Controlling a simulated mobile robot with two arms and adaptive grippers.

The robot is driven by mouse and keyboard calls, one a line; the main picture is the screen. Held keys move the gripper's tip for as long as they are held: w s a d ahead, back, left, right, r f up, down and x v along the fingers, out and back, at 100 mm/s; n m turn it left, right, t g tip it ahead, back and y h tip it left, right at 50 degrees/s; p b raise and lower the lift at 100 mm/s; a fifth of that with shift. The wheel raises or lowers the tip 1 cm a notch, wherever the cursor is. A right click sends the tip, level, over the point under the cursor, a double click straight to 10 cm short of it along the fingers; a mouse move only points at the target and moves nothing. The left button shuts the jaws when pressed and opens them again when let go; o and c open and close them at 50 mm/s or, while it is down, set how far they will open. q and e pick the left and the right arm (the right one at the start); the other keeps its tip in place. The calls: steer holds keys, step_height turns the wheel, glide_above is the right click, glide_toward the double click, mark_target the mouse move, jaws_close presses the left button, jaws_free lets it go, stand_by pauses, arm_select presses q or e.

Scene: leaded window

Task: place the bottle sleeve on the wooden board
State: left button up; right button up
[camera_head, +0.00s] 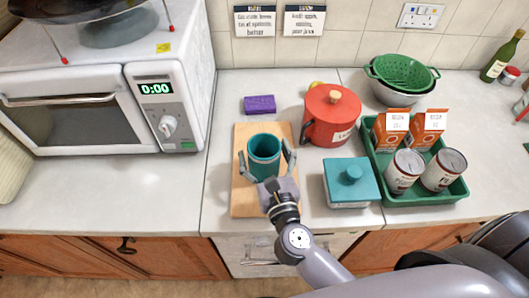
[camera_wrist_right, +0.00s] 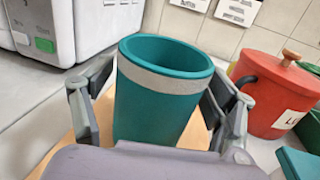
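The bottle sleeve (camera_head: 264,158) is a teal, open-topped cylinder with a grey band near its rim. It stands upright on the wooden board (camera_head: 241,200), and its base is partly hidden by my gripper. It also shows large in the right wrist view (camera_wrist_right: 160,105). My right gripper (camera_head: 269,160) is open, with one finger on each side of the sleeve. My left gripper is not in view.
A red pot (camera_head: 327,121) stands right of the board, with a teal lidded box (camera_head: 346,190) in front of it. A green tray (camera_head: 428,195) holds cartons and cans. A white microwave (camera_head: 100,90) stands at left. A purple sponge (camera_head: 259,104) lies behind the board.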

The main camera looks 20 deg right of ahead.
steer(key=shift+s+r, duration=0.1)
steer(key=shift+r, duration=0.1)
steer(key=s+b, duration=0.1)
steer(key=s, duration=0.2)
steer(key=s+b, duration=0.2)
steer(key=s, duration=0.2)
steer(key=s+b, duration=0.1)
steer(key=s, duration=0.2)
steer(key=shift+s+a+f+b, duration=0.25)
steer(key=shift+s+a+b, duration=0.05)
steer(key=shift+s, duration=0.1)
steer(key=shift+s+r, duration=0.25)
steer(key=shift+s, duration=0.3)
steer(key=shift+f, duration=0.1)
